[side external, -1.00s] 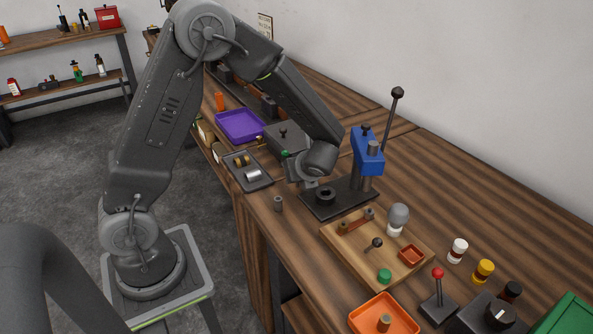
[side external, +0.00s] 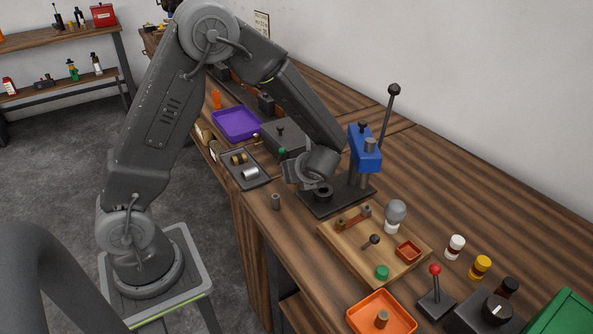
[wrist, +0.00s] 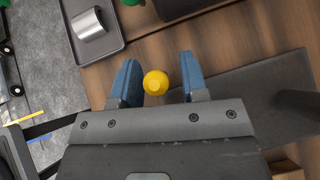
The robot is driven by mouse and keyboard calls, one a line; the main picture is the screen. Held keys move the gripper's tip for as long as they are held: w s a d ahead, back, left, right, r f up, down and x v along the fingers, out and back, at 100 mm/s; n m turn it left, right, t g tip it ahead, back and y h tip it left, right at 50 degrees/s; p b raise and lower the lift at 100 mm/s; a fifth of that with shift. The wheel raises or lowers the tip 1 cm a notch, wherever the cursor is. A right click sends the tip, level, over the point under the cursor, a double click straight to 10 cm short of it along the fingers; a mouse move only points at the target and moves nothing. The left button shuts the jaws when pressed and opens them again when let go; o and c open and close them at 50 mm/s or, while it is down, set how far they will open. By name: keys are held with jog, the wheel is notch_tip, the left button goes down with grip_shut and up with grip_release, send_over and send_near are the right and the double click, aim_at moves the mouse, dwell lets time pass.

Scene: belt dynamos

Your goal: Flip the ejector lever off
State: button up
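A round yellow knob (wrist: 155,82) shows in the wrist view, seen from above, beside the dark press base (wrist: 245,100). It looks like a lever's ball end, but its stem is hidden. My gripper (wrist: 158,64) is open, with one blue-padded finger on each side of the knob and a gap on both sides. In the side view my gripper (side external: 300,180) is low beside the press base, and the yellow knob is hidden there. The blue press (side external: 364,150) stands just right of it, with a long black-knobbed handle (side external: 390,115).
A dark tray (side external: 262,182) with metal parts lies left of my gripper. A purple tray (side external: 237,123) and a grey box are behind. A wooden board (side external: 335,243) with small parts is in front. A red-knobbed lever (side external: 435,285) and an orange tray (side external: 358,323) are nearer.

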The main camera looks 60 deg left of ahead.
jog(key=v, duration=1.4)
jog(key=s+d+r+n+t+h, duration=0.1)
jog(key=s+r+n+h, duration=0.3)
jog(key=s+n, duration=0.4)
jog(key=s+d+r+n+t+h, duration=0.1)
jog(key=s+r+n+h, duration=0.4)
jog(key=n, duration=0.7)
jog(key=s+t, duration=0.1)
jog(key=s, duration=0.1)
jog(key=shift+s+d+t+h, duration=0.3)
jog(key=shift+s+t+h, duration=0.1)
